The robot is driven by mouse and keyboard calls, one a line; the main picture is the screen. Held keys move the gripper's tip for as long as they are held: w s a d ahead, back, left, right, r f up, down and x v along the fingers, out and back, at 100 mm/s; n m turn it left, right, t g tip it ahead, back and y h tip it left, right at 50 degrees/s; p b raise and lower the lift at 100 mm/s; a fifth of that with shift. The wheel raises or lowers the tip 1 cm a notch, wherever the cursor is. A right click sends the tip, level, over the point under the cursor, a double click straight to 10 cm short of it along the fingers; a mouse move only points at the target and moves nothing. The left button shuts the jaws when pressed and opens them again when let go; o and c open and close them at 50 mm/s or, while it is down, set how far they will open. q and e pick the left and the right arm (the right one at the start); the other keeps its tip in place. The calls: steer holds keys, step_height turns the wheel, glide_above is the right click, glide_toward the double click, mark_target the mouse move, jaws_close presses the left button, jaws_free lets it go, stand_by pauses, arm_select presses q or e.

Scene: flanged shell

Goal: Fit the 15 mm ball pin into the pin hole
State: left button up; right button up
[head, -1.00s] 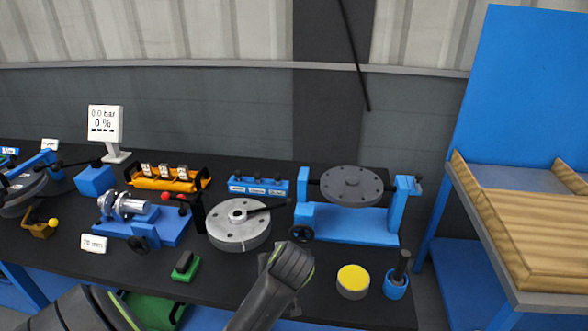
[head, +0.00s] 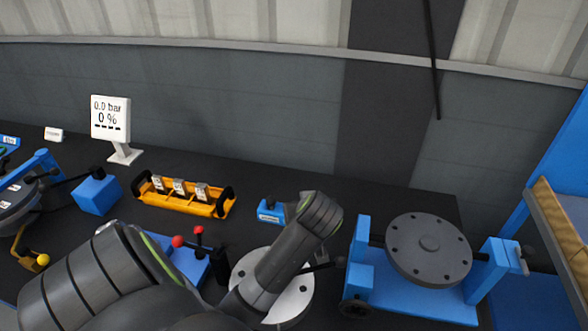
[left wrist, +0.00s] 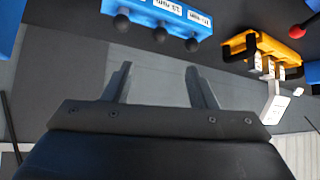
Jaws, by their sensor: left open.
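A blue rack (left wrist: 150,14) at the top of the left wrist view carries several black ball-headed pins; three of its balls (left wrist: 160,34) show. Its small white labels are upside down, and I cannot tell for sure which pin is 15 mm. In the head view the rack (head: 268,211) is mostly hidden behind my left arm. My left gripper (left wrist: 158,70) is open and empty, its fingers pointing toward the rack with the balls beyond the tips. In the head view my arm hides the gripper. I cannot make out the pin hole. My right gripper is out of view.
An orange rack (head: 188,204) with black handles stands left of the blue rack, near a display (head: 110,118). A blue stand with a round grey plate (head: 429,249) is at the right. A round grey flange (head: 297,301) sits partly behind my arm.

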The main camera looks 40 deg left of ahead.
arm_select(q)
steer(key=shift+p+x, duration=1.35)
steer(key=shift+x, duration=7.05)
steer(key=shift+a, duration=0.1)
